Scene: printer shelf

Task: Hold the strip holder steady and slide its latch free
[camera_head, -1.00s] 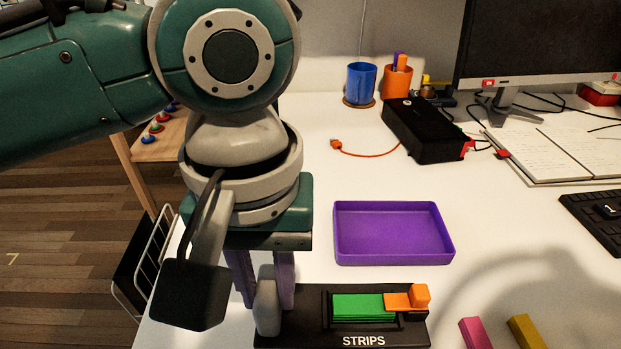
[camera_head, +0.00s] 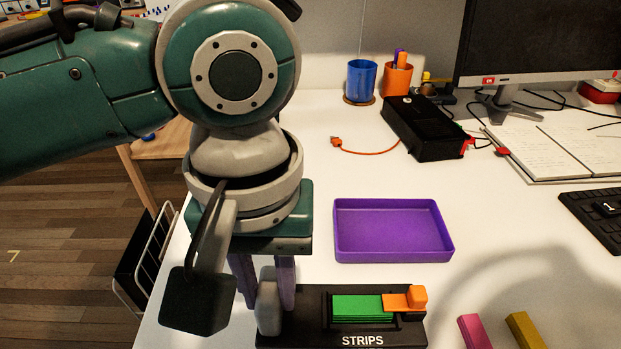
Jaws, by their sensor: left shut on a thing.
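The strip holder (camera_head: 305,331) is a black block labelled STRIPS at the bottom centre of the head view. Green strips (camera_head: 357,308) lie in its slot. An orange latch (camera_head: 404,299) with a raised knob covers the right end of the strips. My left gripper (camera_head: 268,298) points down at the holder's left end and is shut on the holder there. Its fingertips are partly hidden behind its own parts, so the exact contact does not show. My right gripper is not in view.
An empty purple tray (camera_head: 393,257) stands behind the holder. A pink block (camera_head: 474,332) and a yellow block (camera_head: 525,331) lie to the right. A black box (camera_head: 424,130), a keyboard (camera_head: 597,212) and a notebook (camera_head: 550,155) are farther off. The white desk between is mostly clear.

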